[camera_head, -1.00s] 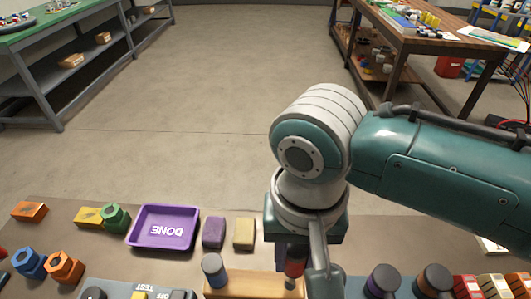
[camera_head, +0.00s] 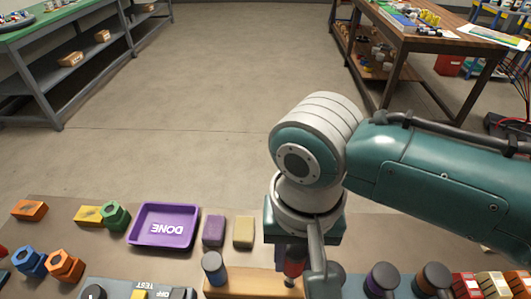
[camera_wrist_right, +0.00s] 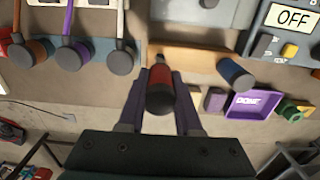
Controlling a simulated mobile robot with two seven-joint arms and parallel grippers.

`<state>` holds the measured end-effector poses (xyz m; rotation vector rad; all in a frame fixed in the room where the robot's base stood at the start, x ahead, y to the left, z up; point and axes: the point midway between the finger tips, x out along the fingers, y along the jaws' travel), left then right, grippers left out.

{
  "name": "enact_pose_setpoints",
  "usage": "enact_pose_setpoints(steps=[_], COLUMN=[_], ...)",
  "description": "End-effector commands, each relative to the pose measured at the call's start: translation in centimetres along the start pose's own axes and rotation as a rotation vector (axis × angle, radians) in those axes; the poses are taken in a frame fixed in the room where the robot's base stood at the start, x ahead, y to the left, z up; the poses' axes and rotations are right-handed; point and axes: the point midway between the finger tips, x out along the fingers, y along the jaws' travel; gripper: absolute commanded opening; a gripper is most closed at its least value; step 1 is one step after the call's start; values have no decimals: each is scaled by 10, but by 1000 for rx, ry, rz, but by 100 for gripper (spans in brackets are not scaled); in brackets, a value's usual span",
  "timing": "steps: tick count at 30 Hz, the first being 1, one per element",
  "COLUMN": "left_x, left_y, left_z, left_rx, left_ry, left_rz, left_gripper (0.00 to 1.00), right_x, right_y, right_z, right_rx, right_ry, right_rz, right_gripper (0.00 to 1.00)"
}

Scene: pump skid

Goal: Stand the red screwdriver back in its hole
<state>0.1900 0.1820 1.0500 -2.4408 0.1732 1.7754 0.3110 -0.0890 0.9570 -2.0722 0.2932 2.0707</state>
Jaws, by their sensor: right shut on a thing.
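The red screwdriver (camera_head: 293,262) is upright in my right gripper (camera_head: 300,270). In the right wrist view its dark-capped red handle (camera_wrist_right: 160,92) is between the two fingers of the right gripper (camera_wrist_right: 162,100), which are shut on it. Its thin shaft points at the left end of the wooden holder block (camera_wrist_right: 205,60), but I cannot tell whether the tip is in a hole. The holder (camera_head: 238,284) also carries a blue screwdriver (camera_head: 214,270), which shows in the wrist view too (camera_wrist_right: 236,74). My left gripper is not in view.
A purple DONE tray (camera_head: 163,226) and purple and yellow blocks (camera_head: 243,233) lie left of my right arm. Orange, green and blue pieces are farther left. Dark-capped handles (camera_head: 382,280) stand close to the right of the gripper. A control panel is at the bottom left.

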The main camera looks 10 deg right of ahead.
Motion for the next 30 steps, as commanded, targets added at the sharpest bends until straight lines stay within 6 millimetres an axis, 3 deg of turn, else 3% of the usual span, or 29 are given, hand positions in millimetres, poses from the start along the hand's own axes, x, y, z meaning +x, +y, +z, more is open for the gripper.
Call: enact_pose_setpoints(steps=[30], left_x=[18], left_y=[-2], left_z=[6], left_rx=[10], left_ry=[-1], left_rz=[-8], left_gripper=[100], right_x=[26], right_y=[0], right_z=[0], right_rx=[0], right_ry=[-1], right_rz=[-1], right_gripper=[0])
